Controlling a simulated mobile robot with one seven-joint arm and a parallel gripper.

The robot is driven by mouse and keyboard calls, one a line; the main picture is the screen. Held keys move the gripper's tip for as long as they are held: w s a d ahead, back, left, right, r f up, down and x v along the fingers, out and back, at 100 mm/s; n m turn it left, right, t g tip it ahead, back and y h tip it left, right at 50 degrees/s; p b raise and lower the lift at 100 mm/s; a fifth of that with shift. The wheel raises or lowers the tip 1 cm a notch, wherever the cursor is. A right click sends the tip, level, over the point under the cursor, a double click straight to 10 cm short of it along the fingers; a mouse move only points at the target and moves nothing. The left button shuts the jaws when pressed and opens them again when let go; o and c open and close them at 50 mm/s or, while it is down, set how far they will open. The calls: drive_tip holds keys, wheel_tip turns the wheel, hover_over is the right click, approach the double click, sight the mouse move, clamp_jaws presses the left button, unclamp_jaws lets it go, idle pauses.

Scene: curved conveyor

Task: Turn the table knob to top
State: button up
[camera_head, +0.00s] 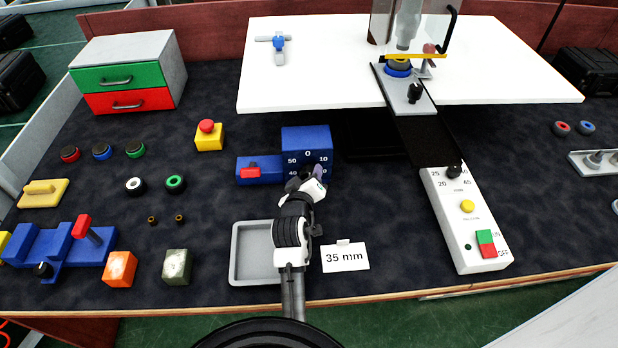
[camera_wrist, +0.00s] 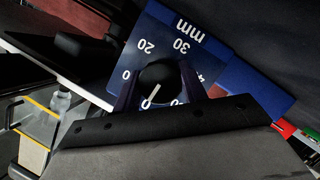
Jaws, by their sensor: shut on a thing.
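The blue dial box (camera_head: 306,139) with white numbers stands near the middle of the table. Its black knob (camera_wrist: 163,76) shows in the wrist view, with a slanted white pointer line on its face. The numbers 20 and 30 and the letters mm show on the dial plate (camera_wrist: 196,54) around it; other numbers are partly covered. My gripper (camera_wrist: 160,92) is shut on the knob, one finger on each side of it. In the head view my gripper (camera_head: 308,186) covers the lower part of the dial box and hides the knob.
A blue block with a red slider (camera_head: 250,172) adjoins the dial box on the left. A grey tray (camera_head: 240,277) and a card reading 35 mm (camera_head: 345,257) lie in front. A white control panel (camera_head: 482,243) stands to the right, with a small black knob (camera_head: 453,172).

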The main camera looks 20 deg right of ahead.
drive_tip(key=shift+w+r+n, duration=0.1)
drive_tip(key=shift+r+n, duration=0.05)
drive_tip(key=shift+n, duration=0.15)
idle(0.4)
drive_tip(key=o, duration=1)
drive_tip(key=shift+a, duration=0.1)
